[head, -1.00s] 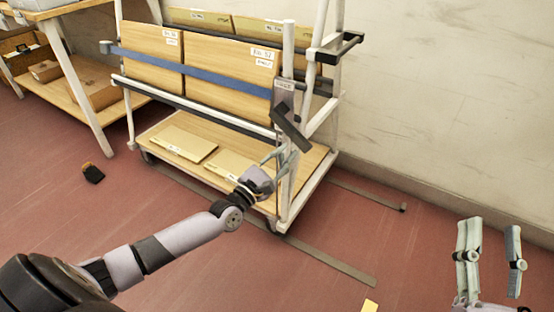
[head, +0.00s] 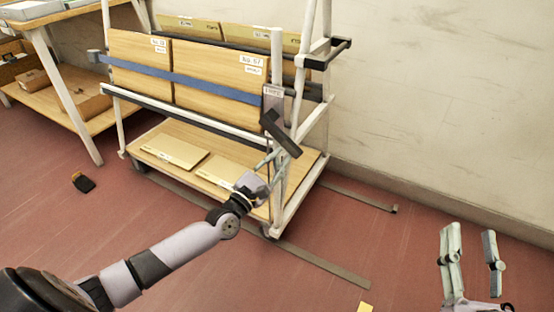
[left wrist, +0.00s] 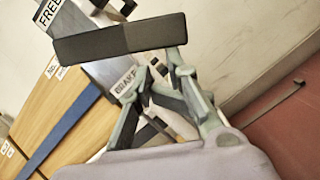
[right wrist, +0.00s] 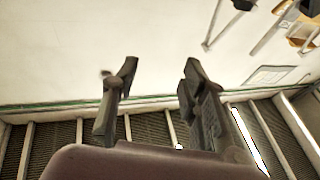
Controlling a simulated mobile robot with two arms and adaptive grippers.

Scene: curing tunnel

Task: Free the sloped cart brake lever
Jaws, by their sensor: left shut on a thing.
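The brake lever (head: 281,133) is a dark bar slanting down to the right from a grey plate (head: 272,98) on the white-framed cart (head: 300,205). In the left wrist view the lever (left wrist: 118,38) crosses above the fingers, with a FREE label (left wrist: 48,13) past its upper side and a BRAKE label (left wrist: 125,84) below it. My left gripper (head: 276,158) is shut on the lever's lower end; the exact contact is partly hidden. My right gripper (head: 470,248) is open and empty, well right of the cart; its spread fingers also show in the right wrist view (right wrist: 158,100).
The cart carries wooden boards (head: 215,85) behind a blue strap (head: 190,77). A wooden workbench (head: 75,110) stands to the left. A pale wall (head: 440,100) runs behind. A dark small object (head: 83,182) and floor strips (head: 320,263) lie on the red floor.

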